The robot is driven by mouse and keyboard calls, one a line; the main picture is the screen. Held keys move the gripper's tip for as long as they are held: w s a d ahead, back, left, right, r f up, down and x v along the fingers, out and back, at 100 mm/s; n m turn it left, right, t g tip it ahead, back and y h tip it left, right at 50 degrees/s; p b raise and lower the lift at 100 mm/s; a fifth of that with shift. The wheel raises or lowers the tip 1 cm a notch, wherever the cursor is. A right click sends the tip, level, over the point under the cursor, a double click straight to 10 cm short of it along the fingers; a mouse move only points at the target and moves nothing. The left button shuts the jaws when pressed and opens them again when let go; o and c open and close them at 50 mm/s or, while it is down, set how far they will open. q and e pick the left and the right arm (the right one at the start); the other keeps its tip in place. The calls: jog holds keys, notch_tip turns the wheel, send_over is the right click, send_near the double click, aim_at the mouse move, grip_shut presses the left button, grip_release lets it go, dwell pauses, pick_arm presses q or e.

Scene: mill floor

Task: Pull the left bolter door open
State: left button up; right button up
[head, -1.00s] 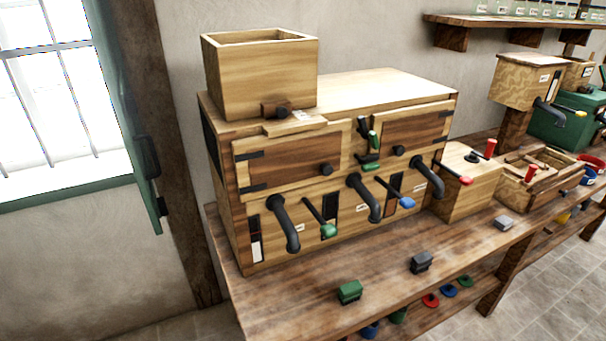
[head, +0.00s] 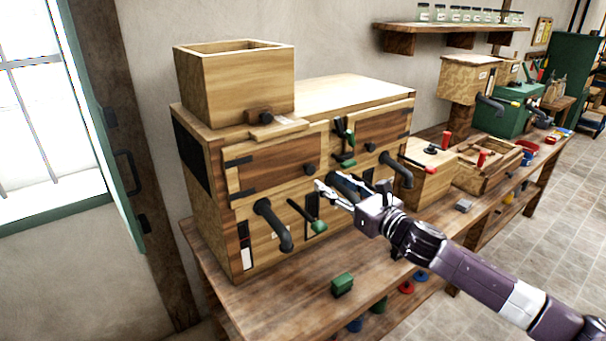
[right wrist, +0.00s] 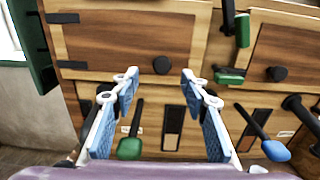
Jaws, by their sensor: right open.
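The left bolter door (head: 272,166) is a brown wooden panel in a pale frame with black hinges on its left side, and it is shut. Its round black knob (head: 310,169) sits near the door's lower right corner. In the right wrist view the door (right wrist: 120,40) fills the upper left, and the knob (right wrist: 161,65) shows between the fingertips. My right gripper (head: 350,187) is open and empty in front of the bolter, its fingers toward the knob; contact cannot be made out. It also shows in the right wrist view (right wrist: 160,77). My left gripper is out of view.
Below the door are a black spout (head: 272,224) and a green-handled lever (head: 318,226). The right bolter door (head: 372,133) is beside it. A wooden hopper (head: 235,88) stands on top. A green block (head: 342,284) lies on the bench's front. A window is at left.

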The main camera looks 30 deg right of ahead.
aim_at(312, 170)
jog(key=w+p, duration=0.1)
jog(key=w, duration=0.4)
jog(key=shift+p, duration=0.35)
jog(key=shift+w, duration=0.75)
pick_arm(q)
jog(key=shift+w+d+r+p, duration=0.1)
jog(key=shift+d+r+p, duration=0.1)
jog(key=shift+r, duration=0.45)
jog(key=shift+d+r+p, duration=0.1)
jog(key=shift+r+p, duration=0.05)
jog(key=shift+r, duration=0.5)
pick_arm(e)
jog(key=shift+w+a+f, duration=0.1)
jog(key=shift+w+f, duration=0.05)
jog(key=shift+w, duration=0.4)
grip_shut()
